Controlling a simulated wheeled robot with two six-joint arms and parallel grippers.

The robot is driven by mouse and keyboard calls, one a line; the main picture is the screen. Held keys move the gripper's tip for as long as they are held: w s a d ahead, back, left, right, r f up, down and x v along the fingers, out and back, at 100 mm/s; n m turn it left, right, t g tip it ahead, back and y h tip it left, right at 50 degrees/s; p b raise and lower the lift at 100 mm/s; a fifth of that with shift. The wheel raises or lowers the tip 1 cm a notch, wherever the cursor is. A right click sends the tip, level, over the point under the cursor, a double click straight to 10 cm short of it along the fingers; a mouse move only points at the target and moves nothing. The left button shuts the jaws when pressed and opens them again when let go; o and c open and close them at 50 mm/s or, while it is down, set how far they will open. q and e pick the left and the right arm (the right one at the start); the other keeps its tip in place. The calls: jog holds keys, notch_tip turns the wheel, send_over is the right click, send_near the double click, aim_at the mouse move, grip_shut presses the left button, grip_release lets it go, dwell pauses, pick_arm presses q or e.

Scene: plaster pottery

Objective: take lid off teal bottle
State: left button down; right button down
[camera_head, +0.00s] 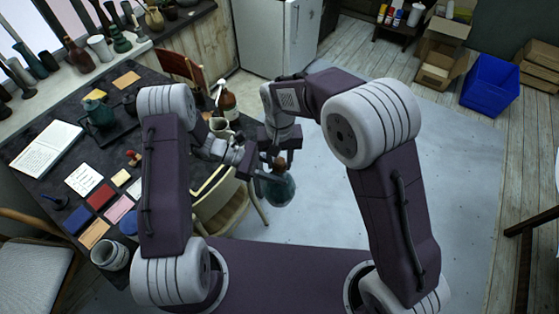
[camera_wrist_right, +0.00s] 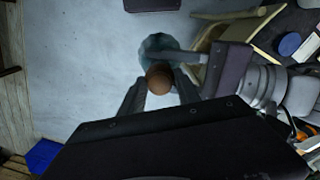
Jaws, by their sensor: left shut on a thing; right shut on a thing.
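The teal bottle (camera_head: 281,192) is held in the air beyond the edge of the dark table, over the floor. Its round brown lid (camera_head: 281,162) sits at its top. My left gripper (camera_head: 258,174) comes from the left and is shut on the bottle. My right gripper (camera_head: 280,156) is above and shut on the lid. In the right wrist view the lid (camera_wrist_right: 158,79) is between the right fingers (camera_wrist_right: 160,88), and the bottle (camera_wrist_right: 156,44) is beyond it, partly hidden by a left finger. I cannot tell whether lid and bottle are touching.
The dark table (camera_head: 60,150) at left holds an open book (camera_head: 46,148), coloured tiles, a brown spray bottle (camera_head: 227,103) and a teal pot (camera_head: 97,113).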

aim_at(280, 160)
jog(key=shift+r, duration=0.55)
jog(key=shift+r, duration=0.1)
jog(key=shift+r, duration=1.95)
jog(key=shift+f, duration=0.1)
